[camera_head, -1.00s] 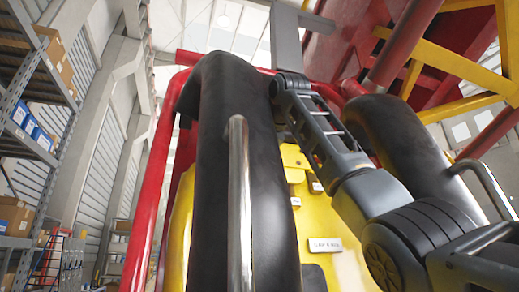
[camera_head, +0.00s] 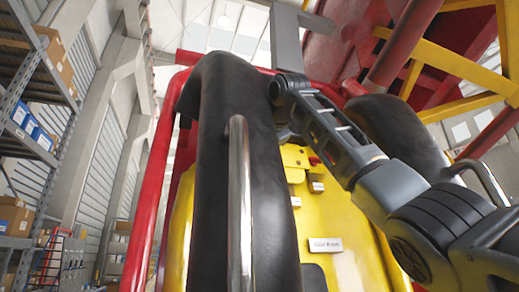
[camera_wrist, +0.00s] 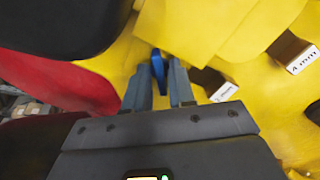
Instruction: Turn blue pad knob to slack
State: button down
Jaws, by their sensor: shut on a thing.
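The blue knob (camera_wrist: 158,66) shows in the wrist view as a narrow upright blue piece against the yellow panel (camera_wrist: 125,50). My gripper (camera_wrist: 160,82) is shut on it, with one dark finger on each side. In the head view the gripper and blue knob are hidden behind the black padded restraint (camera_head: 225,150). The yellow panel also shows there (camera_head: 330,220), with small pale labels on it. The knob's pointer and the slack mark cannot be made out.
Black padding and a red part (camera_wrist: 60,80) lie close to my gripper's left in the wrist view. Small labelled blocks (camera_wrist: 302,58) stick out at the right. A metal grab bar (camera_head: 239,200) and a second black pad (camera_head: 400,130) flank the panel.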

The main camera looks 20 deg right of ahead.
jog(key=n, duration=0.5)
jog(key=shift+f+n, duration=0.1)
jog(key=shift+n, duration=0.2)
dwell(0.4)
jog(key=c, duration=1.2)
grip_release()
